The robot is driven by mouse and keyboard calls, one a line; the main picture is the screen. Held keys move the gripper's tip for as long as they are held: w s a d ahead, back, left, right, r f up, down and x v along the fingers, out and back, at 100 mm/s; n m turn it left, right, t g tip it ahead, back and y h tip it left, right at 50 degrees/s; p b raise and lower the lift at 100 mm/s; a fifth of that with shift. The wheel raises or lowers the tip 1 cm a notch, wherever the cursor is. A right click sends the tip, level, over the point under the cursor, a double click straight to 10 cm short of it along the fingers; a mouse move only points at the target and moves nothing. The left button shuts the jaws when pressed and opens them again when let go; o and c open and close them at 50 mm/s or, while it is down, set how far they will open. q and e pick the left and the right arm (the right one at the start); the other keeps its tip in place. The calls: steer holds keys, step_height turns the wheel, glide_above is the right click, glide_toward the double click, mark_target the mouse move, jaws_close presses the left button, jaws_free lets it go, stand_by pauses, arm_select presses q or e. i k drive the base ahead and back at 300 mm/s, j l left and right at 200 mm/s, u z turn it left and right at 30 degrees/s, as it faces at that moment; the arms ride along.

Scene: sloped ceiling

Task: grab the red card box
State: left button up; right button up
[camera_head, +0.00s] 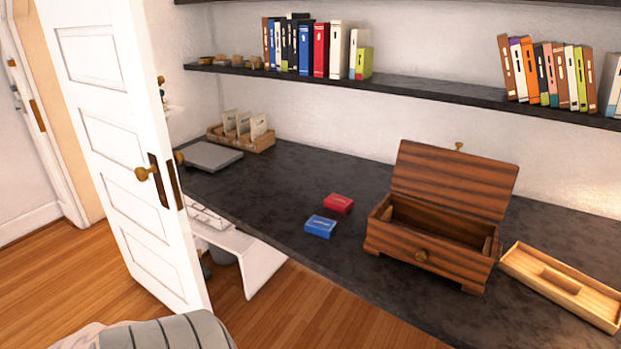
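A small red card box (339,203) lies flat on the dark desk (285,185), near the middle of the head view. A blue card box (320,226) lies just in front of it and slightly left, close to the desk's front edge. A brown striped wooden chest (430,240) stands to the right with its lid raised, and its visible inside looks empty. Neither of my grippers shows in the head view.
A light wooden tray (520,260) lies right of the chest. A grey flat item (209,156) and a card holder (262,143) stand at the desk's left end. A white door (115,130) stands open at left. Book shelves (430,93) hang above.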

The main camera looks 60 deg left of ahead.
mark_target(340, 204)
steer(key=u, duration=1.6)
steer(key=i, duration=0.1)
